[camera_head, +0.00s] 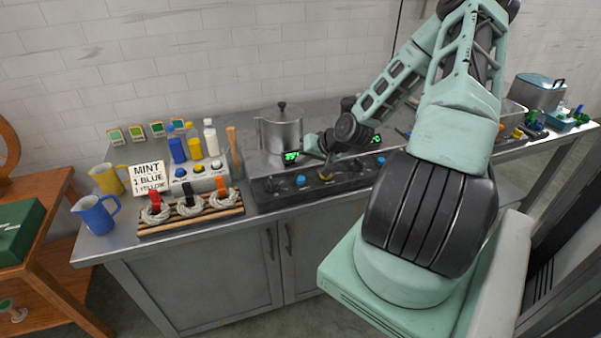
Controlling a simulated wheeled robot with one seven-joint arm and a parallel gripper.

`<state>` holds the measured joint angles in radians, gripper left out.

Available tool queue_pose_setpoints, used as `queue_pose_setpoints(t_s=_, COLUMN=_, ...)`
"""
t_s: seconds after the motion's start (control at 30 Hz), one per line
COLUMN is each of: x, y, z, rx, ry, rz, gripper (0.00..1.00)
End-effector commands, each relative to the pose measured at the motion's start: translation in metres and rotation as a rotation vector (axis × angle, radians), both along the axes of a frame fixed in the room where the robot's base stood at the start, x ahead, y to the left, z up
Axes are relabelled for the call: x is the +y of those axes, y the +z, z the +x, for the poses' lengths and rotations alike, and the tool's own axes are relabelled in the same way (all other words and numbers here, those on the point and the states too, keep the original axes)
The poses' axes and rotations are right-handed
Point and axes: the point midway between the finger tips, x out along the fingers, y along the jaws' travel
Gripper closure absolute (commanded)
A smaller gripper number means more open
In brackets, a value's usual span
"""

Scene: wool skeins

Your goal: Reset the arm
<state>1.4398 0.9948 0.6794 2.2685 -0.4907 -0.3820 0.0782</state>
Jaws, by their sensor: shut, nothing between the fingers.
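My arm reaches from the right over the metal counter (110,232). My gripper (326,168) is shut with nothing held. A lidded steel pot (281,132) stands on the stove, left of and behind the gripper. A green lit display (291,157) shows between the pot and gripper. My arm hides part of the counter's right side.
Left of the stove, a wooden rack (190,214) holds skeins with red, black and orange tops. Bottles (177,146), a blue jug (96,213), a yellow jug (106,179) and a MINT recipe card (149,178) stand nearby. A lidded bin (538,94) stands far right. White brick wall lies behind.

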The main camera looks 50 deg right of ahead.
Motion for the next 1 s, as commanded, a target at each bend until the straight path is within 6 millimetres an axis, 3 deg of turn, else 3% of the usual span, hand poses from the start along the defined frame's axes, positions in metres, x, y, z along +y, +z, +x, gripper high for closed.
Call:
queue_pose_setpoints(t_s=0.1, x=0.000, y=0.011, z=0.000, rx=0.000, ry=0.000, rz=0.000, gripper=1.00)
queue_pose_setpoints(t_s=0.73, x=0.003, y=0.010, z=0.001, rx=0.004, ry=0.007, rz=-0.002, gripper=1.00)
queue_pose_setpoints(t_s=0.87, x=0.026, y=0.014, z=0.009, rx=0.047, ry=0.080, rz=-0.017, gripper=1.00)
queue_pose_setpoints(t_s=1.0, x=0.081, y=0.026, z=0.020, rx=0.148, ry=0.241, rz=-0.059, gripper=1.00)
